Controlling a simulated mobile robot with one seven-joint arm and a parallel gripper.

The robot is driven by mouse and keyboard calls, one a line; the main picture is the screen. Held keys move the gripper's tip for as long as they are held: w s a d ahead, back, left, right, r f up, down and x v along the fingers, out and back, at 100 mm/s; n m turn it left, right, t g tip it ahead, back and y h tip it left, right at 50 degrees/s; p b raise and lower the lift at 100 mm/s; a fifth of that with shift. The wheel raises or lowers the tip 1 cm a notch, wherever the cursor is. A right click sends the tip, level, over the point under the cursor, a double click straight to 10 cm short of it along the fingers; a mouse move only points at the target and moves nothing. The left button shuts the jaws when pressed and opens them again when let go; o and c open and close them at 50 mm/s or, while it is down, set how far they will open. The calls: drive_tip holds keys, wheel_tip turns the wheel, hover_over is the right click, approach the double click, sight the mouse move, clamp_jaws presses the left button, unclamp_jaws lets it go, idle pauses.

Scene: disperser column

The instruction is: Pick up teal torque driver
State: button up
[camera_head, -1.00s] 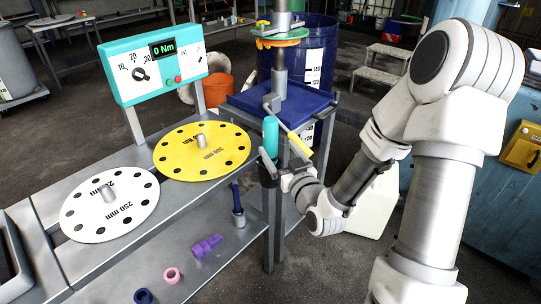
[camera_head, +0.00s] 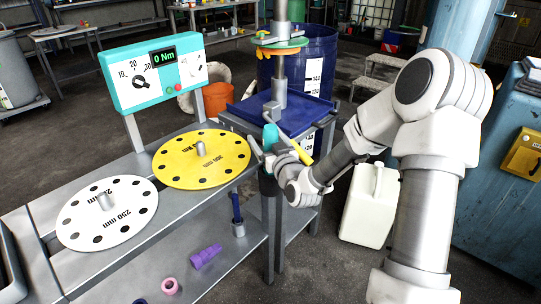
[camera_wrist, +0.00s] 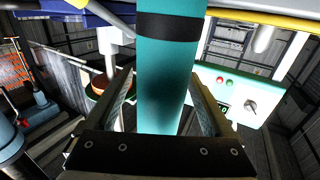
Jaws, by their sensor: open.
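The teal torque driver (camera_head: 270,137) stands upright at the corner of the bench, beside the blue tray stand. In the wrist view its teal shaft (camera_wrist: 165,85) with a black band fills the middle, between the two fingers. My gripper (camera_head: 262,158) is at the driver, with its fingers open on either side of it; in the wrist view the jaws (camera_wrist: 165,110) show a gap to each side of the shaft. The driver's lower part is hidden in a dark holder (camera_head: 269,185) and behind my gripper.
A yellow disc (camera_head: 225,165) and a white disc (camera_head: 85,225) lie on the bench to the left. A teal torque display (camera_head: 152,75) stands behind them. A blue tray (camera_head: 310,118) with a yellow-ended lever is just behind the driver. A white canister (camera_head: 370,215) stands right.

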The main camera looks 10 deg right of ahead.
drive_tip(key=shift+c, duration=0.2)
clamp_jaws()
drive_tip(key=shift+r, duration=0.1)
